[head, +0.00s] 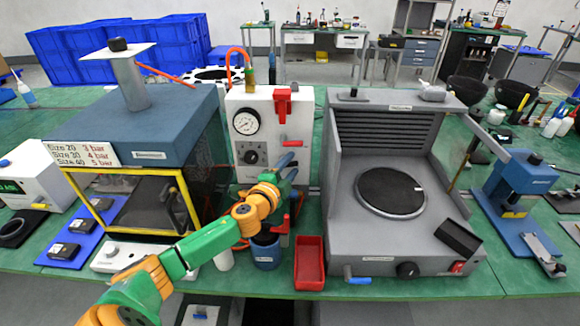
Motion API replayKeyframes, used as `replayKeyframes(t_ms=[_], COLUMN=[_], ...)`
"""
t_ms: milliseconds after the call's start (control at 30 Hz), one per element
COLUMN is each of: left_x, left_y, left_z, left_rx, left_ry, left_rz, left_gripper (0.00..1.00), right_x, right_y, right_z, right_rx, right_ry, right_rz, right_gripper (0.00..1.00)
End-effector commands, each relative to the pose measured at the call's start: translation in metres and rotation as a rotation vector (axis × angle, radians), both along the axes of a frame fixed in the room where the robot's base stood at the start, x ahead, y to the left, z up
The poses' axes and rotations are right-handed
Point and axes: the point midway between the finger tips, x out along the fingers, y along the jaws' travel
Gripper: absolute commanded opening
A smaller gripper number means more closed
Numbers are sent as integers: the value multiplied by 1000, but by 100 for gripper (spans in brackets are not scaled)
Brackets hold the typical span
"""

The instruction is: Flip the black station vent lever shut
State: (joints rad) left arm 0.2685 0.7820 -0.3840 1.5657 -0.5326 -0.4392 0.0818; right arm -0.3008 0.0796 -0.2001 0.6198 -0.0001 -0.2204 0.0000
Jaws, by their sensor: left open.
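I cannot tell for sure which part is the black station vent lever. A white station (232,112) with a round gauge (246,121) stands in the middle and carries a black knob (251,157). A red lever (292,143) sticks out on its right side, below a red valve handle (284,101). My left gripper (288,164) is in front of the station's lower right, just below the red lever. Its fingers are open and seem empty; whether they touch the station is unclear. My arm hides the station's lower front. My right gripper is not in view.
A blue oven (150,127) with a yellow-framed door stands left. A grey station (340,215) with a round black plate (391,191) stands right. A red tray (309,266) and a blue cup (266,252) sit near the front edge. A blue press (515,180) is far right.

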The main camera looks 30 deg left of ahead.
Motion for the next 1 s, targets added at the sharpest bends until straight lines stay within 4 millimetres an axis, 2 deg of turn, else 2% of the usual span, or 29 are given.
replayKeyframes(t_ms=[100,267,300,467,600,700,1000], left_x=[0,0,0,0,0,1,0], left_y=[0,0,0,0,-1,-1,-1], left_z=[0,0,0,1,6,1,-6], left_rx=[0,0,0,4,102,173,205], left_ry=[0,0,0,3,65,109,124], left_rz=[0,0,0,0,2,0,0], left_gripper=[46,2,0,0,0,0,0], right_x=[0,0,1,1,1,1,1], right_y=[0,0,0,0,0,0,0], right_z=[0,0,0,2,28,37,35], right_rx=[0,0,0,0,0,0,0], right_ry=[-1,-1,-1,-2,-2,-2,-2], right_rz=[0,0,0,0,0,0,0], right_gripper=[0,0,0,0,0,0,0])
